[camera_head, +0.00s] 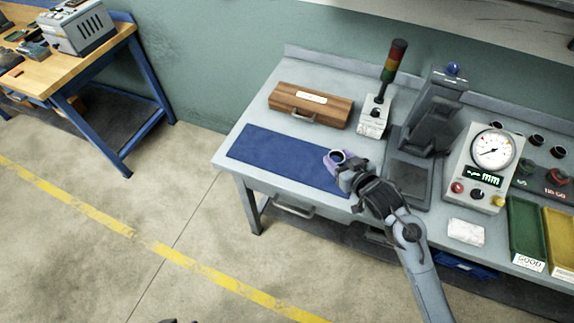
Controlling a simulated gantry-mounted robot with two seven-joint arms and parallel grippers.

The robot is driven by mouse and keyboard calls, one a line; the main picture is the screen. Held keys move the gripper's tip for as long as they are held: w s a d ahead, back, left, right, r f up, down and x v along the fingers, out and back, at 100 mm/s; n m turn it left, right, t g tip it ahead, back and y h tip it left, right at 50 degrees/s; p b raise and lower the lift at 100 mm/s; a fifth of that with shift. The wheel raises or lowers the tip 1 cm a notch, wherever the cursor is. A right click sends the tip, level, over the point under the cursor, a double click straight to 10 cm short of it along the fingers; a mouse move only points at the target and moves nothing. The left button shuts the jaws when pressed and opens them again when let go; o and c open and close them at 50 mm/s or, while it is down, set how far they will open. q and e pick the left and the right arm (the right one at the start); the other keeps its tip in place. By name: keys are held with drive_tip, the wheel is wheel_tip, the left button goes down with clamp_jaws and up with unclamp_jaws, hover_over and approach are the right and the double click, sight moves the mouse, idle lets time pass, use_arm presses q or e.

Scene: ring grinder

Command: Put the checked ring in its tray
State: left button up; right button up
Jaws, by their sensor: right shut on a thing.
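My right gripper (340,167) is shut on a small ring (337,156) over the right end of the blue mat (280,154). The ring shows a pale, round rim at the fingertips, and the gripper hides part of it. I cannot tell whether it touches the mat. A green tray (525,226) labelled GOOD stands at the right of the bench. A yellow tray (560,238) stands to the right of it, with its label too small to read. Both are well to the right of the gripper. My left gripper is not clearly in view.
A gauge box (486,160) with a dial and a digital display, and a dark machine (431,119), stand between the gripper and the trays. A signal tower (391,73) and a wooden case (310,105) are behind. A white cloth (466,232) lies near the front edge. The mat's left part is clear.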

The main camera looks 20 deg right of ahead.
drive_tip(key=f, duration=0.1)
drive_tip(key=b, duration=0.3)
hover_over(300, 170)
wheel_tip(300, 170, down, 6)
drive_tip(key=shift+f, duration=2.15)
drive_tip(key=shift+f, duration=0.15)
drive_tip(key=o, duration=1.1)
